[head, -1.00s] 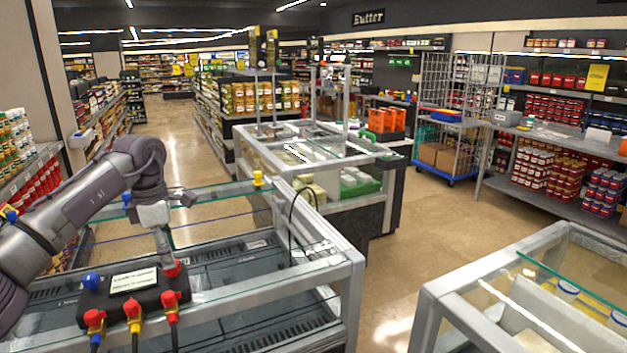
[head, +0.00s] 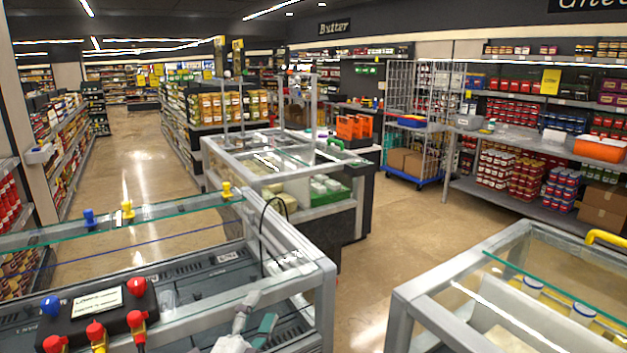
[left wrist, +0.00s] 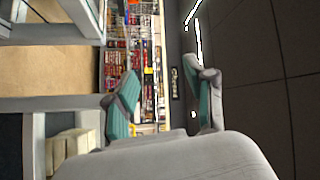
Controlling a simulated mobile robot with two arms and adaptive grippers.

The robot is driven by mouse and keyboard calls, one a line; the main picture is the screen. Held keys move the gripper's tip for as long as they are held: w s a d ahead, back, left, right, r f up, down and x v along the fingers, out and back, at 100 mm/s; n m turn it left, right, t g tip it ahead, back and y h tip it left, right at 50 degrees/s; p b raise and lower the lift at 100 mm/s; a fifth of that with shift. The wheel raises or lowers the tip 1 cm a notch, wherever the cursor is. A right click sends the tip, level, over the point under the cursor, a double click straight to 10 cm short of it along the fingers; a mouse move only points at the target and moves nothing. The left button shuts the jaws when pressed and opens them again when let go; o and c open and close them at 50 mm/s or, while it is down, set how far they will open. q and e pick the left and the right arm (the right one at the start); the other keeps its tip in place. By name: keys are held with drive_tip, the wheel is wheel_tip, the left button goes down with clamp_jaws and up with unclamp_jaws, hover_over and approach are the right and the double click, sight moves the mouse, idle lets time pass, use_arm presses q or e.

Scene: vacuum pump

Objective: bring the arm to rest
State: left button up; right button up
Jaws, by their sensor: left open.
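The black pump box (head: 101,312) with a white label sits on the glass-topped freezer case at the lower left of the head view. It has a blue knob (head: 50,306) and several red and yellow knobs, with cables at its front. My left gripper (head: 256,316) shows at the bottom edge of the head view, to the right of the box and apart from it. Its teal-padded fingers are spread with nothing between them. In the left wrist view the open gripper (left wrist: 166,88) is also empty. My right gripper is in neither view.
The freezer's glass edge (head: 120,217) carries blue and yellow knobs, and a black cable (head: 262,225) loops at its right. Another glass-topped case (head: 405,320) stands at lower right. Open floor (head: 400,225) lies between the cases. A wire cart (head: 415,120) and shelves stand behind.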

use_arm(q)
drive_tip(key=s+a+f+n+g+y, duration=0.45)
drive_tip(key=s+a+f+n, duration=0.3)
drive_tip(key=f, duration=0.25)
drive_tip(key=s+a+f+n+g, duration=0.1)
drive_tip(key=s+f+n+g, duration=0.25)
drive_tip(key=s, duration=0.45)
drive_tip(key=s+a+f+n+g+y, duration=0.1)
drive_tip(key=s+f+n+g, duration=0.1)
drive_tip(key=s+f+g, duration=0.45)
drive_tip(key=s+a+f+n+g, duration=0.1)
drive_tip(key=s+f+n, duration=0.15)
drive_tip(key=s, duration=0.75)
wheel_tip(320, 180, down, 27)
drive_tip(key=s+g, duration=0.1)
drive_tip(key=g, duration=0.1)
drive_tip(key=s+a+f, duration=0.3)
drive_tip(key=s+f, duration=1.2)
drive_tip(key=s, duration=0.1)
drive_tip(key=shift+s+f+m+g, duration=0.3)
drive_tip(key=shift+m+g, duration=0.05)
drive_tip(key=shift+c, duration=1.1)
drive_tip(key=shift+s, duration=0.1)
